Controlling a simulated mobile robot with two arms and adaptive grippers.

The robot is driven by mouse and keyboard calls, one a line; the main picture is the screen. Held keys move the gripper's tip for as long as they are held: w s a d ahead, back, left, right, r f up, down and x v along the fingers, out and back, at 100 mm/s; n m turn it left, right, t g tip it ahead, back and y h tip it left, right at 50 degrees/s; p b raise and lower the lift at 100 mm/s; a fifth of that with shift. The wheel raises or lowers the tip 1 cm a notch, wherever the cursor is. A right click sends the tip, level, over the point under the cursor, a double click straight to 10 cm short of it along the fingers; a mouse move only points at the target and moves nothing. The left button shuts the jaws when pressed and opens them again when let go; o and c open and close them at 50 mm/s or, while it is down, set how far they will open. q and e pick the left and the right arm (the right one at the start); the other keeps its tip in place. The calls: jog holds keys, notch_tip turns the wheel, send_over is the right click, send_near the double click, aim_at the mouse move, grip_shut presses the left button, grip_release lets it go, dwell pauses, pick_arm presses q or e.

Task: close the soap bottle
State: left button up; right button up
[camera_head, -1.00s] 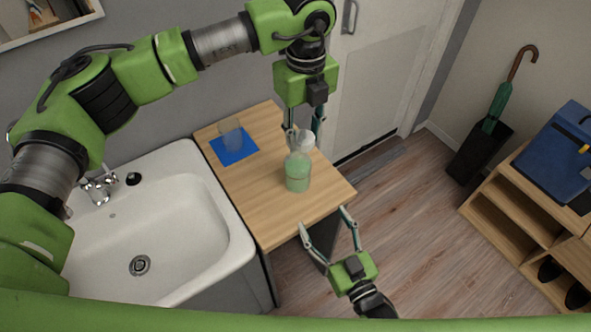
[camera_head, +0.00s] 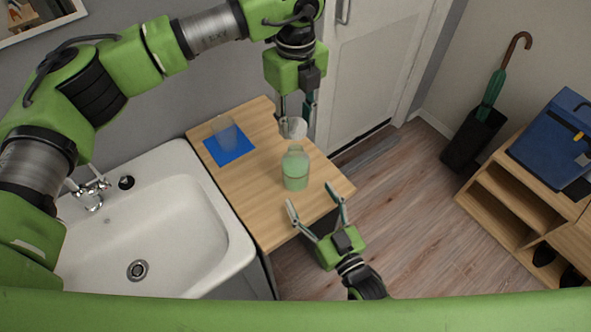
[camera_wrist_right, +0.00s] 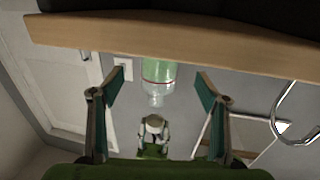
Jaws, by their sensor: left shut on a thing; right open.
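The soap bottle (camera_head: 295,172), clear with green liquid, stands upright near the right side of the wooden top. My left gripper (camera_head: 294,112) is shut on a whitish cap (camera_head: 293,128) and holds it above the bottle's neck. In the right wrist view, upside down, the bottle (camera_wrist_right: 158,72) and the cap (camera_wrist_right: 153,121) show in line, with a small gap apparent between them. My right gripper (camera_head: 311,194) is open and empty at the front edge of the wooden top, its fingers pointing toward the bottle. Its fingers (camera_wrist_right: 112,86) are spread wide in its wrist view.
A clear glass (camera_head: 225,132) stands on a blue mat (camera_head: 235,156) at the back left of the wooden top (camera_head: 250,205). A white sink (camera_head: 190,225) adjoins on the left. A door (camera_head: 375,75) is behind; a shelf (camera_head: 510,195) stands right, with open floor between.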

aim_at(295, 172)
jog(key=x, duration=0.9)
jog(key=shift+w+a, duration=0.1)
jog(key=c, duration=1.7)
pick_arm(q)
jog(key=shift+f, duration=2.5)
